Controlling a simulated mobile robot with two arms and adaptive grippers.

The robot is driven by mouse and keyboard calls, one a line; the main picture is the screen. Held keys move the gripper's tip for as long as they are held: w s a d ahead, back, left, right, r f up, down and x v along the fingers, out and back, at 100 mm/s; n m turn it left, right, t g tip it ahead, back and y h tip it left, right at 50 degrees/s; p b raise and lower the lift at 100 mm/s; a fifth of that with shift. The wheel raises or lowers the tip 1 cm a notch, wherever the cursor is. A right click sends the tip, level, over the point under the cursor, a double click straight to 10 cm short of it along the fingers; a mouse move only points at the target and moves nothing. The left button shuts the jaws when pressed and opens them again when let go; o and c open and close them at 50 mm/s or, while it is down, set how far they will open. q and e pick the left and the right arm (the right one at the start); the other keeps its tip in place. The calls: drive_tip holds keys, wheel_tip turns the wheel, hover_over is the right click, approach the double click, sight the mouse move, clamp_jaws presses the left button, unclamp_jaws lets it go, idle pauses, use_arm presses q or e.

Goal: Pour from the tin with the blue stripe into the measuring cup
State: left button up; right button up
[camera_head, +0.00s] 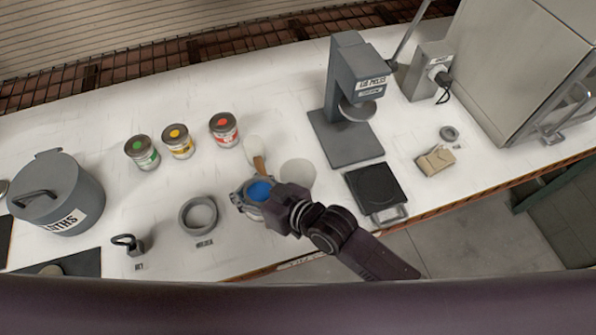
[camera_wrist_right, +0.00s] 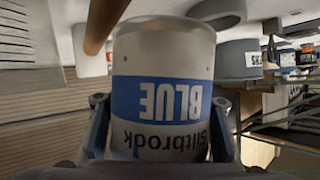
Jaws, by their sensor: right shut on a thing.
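The tin with the blue stripe (camera_wrist_right: 163,95) fills the middle of the right wrist view, its lettering upside down there. In the head view its blue top (camera_head: 259,190) faces up near the table's front edge. My right gripper (camera_head: 258,199) is shut around it, with a finger on each side of the tin in the wrist view. A pale round shape (camera_head: 298,173) lies just right of the tin; it may be the measuring cup, but I cannot tell for sure. My left gripper is not in view.
A wooden-handled white tool (camera_head: 259,162) is close behind the tin. A grey ring (camera_head: 198,215) lies left of it. Green (camera_head: 142,153), yellow (camera_head: 178,142) and red (camera_head: 225,130) tins stand behind. A press (camera_head: 357,75), black plate (camera_head: 376,187) and pot (camera_head: 62,190) flank the area.

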sight(257, 179)
drive_tip(key=shift+w+d+r+m+y, duration=0.15)
drive_tip(key=shift+d+r+m+y, duration=0.2)
drive_tip(key=shift+r, duration=0.25)
drive_tip(key=shift+w+r+m+g, duration=0.3)
drive_tip(key=shift+w+r+m, duration=0.05)
drive_tip(key=shift+r, duration=0.1)
drive_tip(key=shift+d+r, duration=0.1)
drive_tip(key=shift+r, duration=0.1)
drive_tip(key=shift+s+d+y+b, duration=0.15)
drive_tip(key=shift+y+b, duration=0.1)
drive_tip(key=shift+b, duration=0.15)
drive_tip(key=shift+w+m, duration=0.3)
drive_tip(key=shift+w, duration=0.1)
drive_tip(key=shift+s+d+r+b, duration=0.15)
drive_tip(key=shift+s+b, duration=0.1)
drive_tip(key=shift+b, duration=0.15)
drive_tip(key=shift+w, duration=0.1)
